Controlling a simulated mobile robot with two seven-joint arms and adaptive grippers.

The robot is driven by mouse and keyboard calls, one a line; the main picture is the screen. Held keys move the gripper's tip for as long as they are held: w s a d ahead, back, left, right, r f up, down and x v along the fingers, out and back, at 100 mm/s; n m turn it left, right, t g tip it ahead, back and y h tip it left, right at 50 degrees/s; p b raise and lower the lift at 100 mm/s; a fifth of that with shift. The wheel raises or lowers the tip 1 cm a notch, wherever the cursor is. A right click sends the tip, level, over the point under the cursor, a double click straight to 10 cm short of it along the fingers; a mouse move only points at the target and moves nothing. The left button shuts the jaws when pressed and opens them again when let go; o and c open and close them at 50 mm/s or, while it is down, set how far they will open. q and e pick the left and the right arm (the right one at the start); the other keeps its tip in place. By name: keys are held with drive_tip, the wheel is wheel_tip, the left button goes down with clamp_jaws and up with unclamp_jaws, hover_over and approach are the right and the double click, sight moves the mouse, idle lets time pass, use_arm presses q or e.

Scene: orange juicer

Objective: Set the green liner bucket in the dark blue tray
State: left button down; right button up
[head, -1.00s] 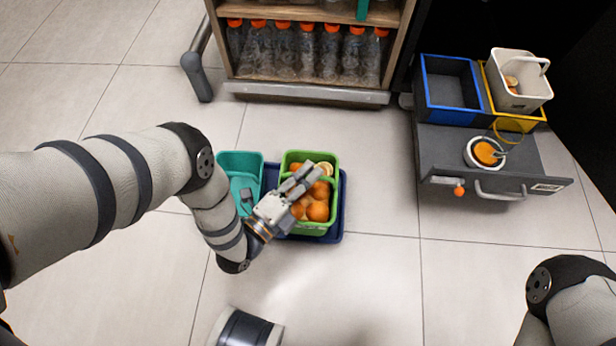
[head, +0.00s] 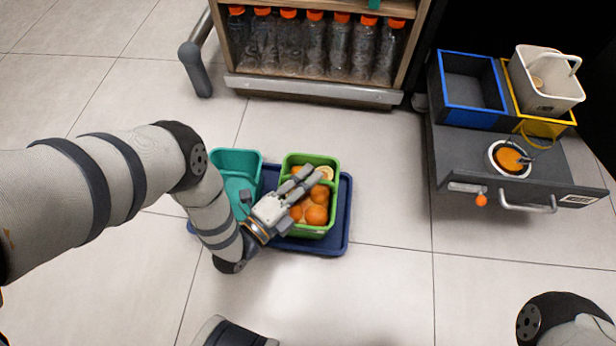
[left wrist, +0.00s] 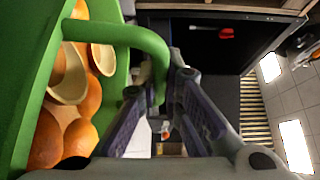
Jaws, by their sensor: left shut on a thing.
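The green liner bucket (head: 311,231) holds oranges and cut halves. It appears upright over the right part of the dark blue tray (head: 346,215) on the floor. I cannot tell whether its base touches the tray. My left gripper (head: 302,179) is over the bucket and hides part of it. In the left wrist view, the green bucket (left wrist: 25,75) fills the left side, and its handle (left wrist: 150,42) passes between my left gripper's shut fingers (left wrist: 171,90). My right gripper is out of view; only part of that arm shows at the lower right.
A teal bucket (head: 235,160) stands in the tray's left part, close to the green bucket. A shelf with bottles (head: 315,45) is behind. At right, a drawer (head: 480,165) holds a blue bin (head: 470,85), a yellow bin (head: 545,127) and a white bucket (head: 545,100). Floor is clear right of the tray.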

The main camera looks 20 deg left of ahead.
use_arm(q)
drive_tip(key=c, duration=2.2)
unclamp_jaws()
drive_tip(key=shift+f, duration=0.15)
drive_tip(key=o, duration=0.4)
drive_tip(key=shift+o, duration=0.2)
drive_tip(key=shift+r, duration=0.3)
drive_tip(key=p+v, duration=0.4)
drive_tip(key=v, duration=0.8)
drive_tip(key=shift+f, duration=0.1)
